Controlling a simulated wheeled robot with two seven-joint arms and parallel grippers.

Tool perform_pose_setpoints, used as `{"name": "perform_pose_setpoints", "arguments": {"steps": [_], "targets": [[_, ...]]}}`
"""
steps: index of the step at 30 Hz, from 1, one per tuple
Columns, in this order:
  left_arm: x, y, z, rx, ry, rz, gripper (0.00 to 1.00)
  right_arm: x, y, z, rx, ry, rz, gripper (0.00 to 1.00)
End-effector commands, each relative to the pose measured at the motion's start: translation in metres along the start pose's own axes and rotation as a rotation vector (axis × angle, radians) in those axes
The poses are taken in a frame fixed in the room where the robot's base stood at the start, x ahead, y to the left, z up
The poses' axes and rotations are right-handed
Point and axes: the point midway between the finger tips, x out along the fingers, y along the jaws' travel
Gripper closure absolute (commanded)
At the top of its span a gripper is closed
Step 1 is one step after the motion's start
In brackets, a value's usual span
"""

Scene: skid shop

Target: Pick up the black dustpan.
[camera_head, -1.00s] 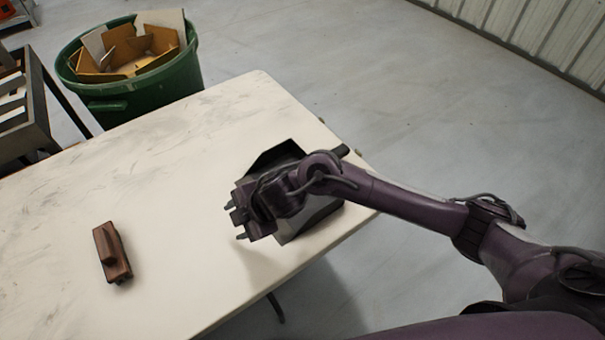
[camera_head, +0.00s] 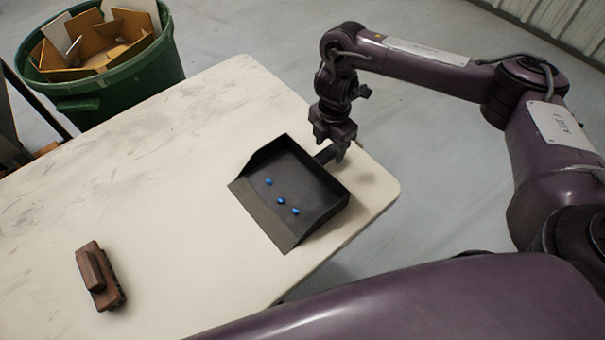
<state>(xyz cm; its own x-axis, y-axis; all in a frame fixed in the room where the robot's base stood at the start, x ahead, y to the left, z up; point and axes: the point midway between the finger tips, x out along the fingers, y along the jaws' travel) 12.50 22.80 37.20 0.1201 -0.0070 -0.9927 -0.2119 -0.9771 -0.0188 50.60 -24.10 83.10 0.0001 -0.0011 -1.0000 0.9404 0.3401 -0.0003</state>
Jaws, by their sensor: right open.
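The black dustpan (camera_head: 311,181) lies on the cream table near its right end, its open lip toward the lower left. Three small blue pieces (camera_head: 281,201) lie in it. Its short handle (camera_head: 326,154) points to the upper right. My right gripper (camera_head: 334,152) points down at the handle, with its fingers open around or just above it; I cannot tell whether they touch it. My left gripper is not in view.
A green bin (camera_head: 125,80) full of board scraps stands behind the table. The middle of the table is clear.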

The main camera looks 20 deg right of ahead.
Motion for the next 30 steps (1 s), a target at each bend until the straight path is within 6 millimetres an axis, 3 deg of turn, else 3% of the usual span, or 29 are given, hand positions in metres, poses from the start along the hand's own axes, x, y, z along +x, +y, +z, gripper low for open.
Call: {"name": "perform_pose_setpoints", "arguments": {"steps": [3,7,12,16,20,30], "targets": [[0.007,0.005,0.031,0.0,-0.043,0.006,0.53,0.018,0.0,0.004,0.003,0.002,-0.002,0.45],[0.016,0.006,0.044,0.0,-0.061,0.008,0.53,0.039,0.001,0.01,0.003,0.002,-0.002,0.45],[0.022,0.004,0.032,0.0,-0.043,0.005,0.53,0.053,0.002,0.009,-0.001,0.001,0.002,0.45],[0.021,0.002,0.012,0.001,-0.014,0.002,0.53,0.053,0.003,0.01,-0.001,0.0,0.002,0.45],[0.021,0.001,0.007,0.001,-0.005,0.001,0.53,0.052,0.003,0.01,-0.001,0.0,0.003,0.47],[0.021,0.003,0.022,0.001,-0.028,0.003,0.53,0.052,0.003,0.01,-0.001,0.0,0.003,0.91]]}}
